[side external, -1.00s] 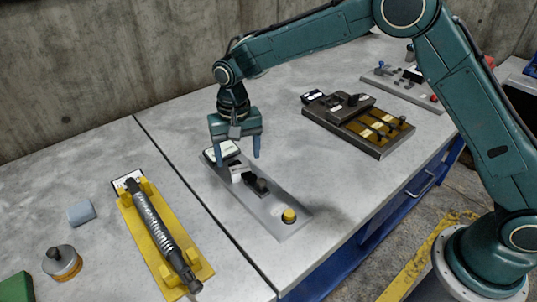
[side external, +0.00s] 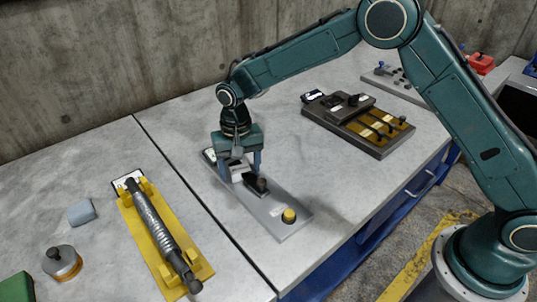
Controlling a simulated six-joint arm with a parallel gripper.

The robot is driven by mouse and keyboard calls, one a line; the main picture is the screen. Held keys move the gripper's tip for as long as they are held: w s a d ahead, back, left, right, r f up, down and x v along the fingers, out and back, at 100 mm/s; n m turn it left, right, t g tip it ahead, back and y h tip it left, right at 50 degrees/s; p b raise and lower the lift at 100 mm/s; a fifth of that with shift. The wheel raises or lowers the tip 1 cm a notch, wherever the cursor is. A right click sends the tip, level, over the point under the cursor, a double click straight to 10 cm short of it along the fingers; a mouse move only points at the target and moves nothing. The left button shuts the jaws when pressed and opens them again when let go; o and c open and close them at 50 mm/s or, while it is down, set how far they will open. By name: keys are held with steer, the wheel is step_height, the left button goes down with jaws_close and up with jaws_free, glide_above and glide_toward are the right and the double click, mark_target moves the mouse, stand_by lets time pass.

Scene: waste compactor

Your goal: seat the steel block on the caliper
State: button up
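My gripper (side external: 242,176) points down over a grey fixture plate (side external: 273,212) in the middle of the table. Its two blue fingers straddle a small pale, labelled block (side external: 238,171), which may be the steel block. The fingers partly hide it, and I cannot tell whether they touch it. A dark jaw-like piece (side external: 256,183) on the plate, possibly the caliper, is just in front of the block, close to the right finger.
A yellow cradle (side external: 152,245) with a ribbed grey cylinder is at left. A blue-grey block (side external: 81,212) and a round knobbed weight (side external: 61,263) lie farther left. A dark fixture with brass strips (side external: 358,122) stands at back right. The table between the plates is clear.

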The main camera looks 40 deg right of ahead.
mark_target(240, 169)
steer(key=c, duration=1.2)
steer(key=shift+r, duration=0.1)
step_height(240, 169, up, 20)
stand_by(0.4)
